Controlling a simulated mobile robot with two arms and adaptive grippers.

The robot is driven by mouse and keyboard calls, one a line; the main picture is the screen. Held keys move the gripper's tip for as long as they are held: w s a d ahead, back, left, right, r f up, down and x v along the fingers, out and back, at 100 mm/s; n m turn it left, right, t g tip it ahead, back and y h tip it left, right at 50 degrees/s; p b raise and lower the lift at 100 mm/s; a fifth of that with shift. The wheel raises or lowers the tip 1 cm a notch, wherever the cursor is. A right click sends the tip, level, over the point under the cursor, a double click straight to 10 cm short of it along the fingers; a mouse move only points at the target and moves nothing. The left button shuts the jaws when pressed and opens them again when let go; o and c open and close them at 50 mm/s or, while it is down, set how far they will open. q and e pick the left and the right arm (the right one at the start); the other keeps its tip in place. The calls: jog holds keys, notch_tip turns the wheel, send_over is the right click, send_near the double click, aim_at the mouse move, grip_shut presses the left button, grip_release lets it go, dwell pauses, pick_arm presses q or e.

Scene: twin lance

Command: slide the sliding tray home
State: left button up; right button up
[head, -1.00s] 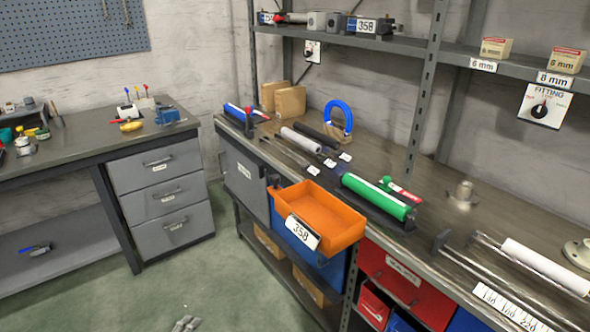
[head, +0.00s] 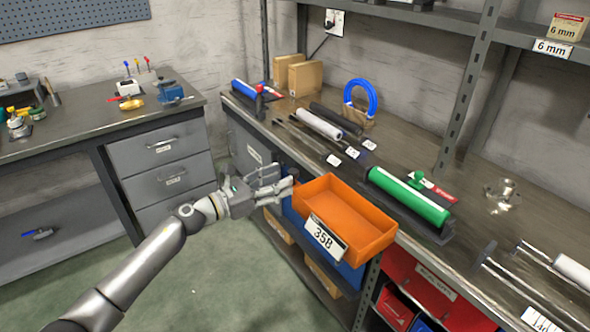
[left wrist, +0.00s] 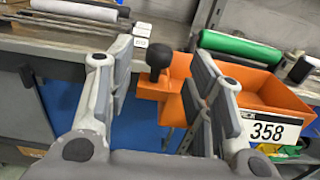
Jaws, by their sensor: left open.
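The orange sliding tray (head: 372,222), with a "358" label on its front, sticks out from the bench edge above a blue panel. My left gripper (head: 284,180) is open and empty beside the tray's left end. In the left wrist view the tray (left wrist: 275,92) is on the right. A dark round knob (left wrist: 159,55) on an orange bracket at its left end appears between my open fingers (left wrist: 163,75). I see no contact with the knob. In the head view my gripper hides the knob. My right gripper is out of view.
The workbench top (head: 300,160) holds a green cylinder (head: 408,195), a blue ring (head: 362,98) and several rods behind the tray. Red drawers (head: 425,290) are to the right. A grey drawer unit (head: 165,170) stands left, with open floor between.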

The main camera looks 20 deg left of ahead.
aim_at(294, 170)
pick_arm(q)
jog(key=shift+p+x, duration=0.35)
jog(key=shift+x, duration=2.4)
jog(key=shift+a, duration=0.1)
grip_shut()
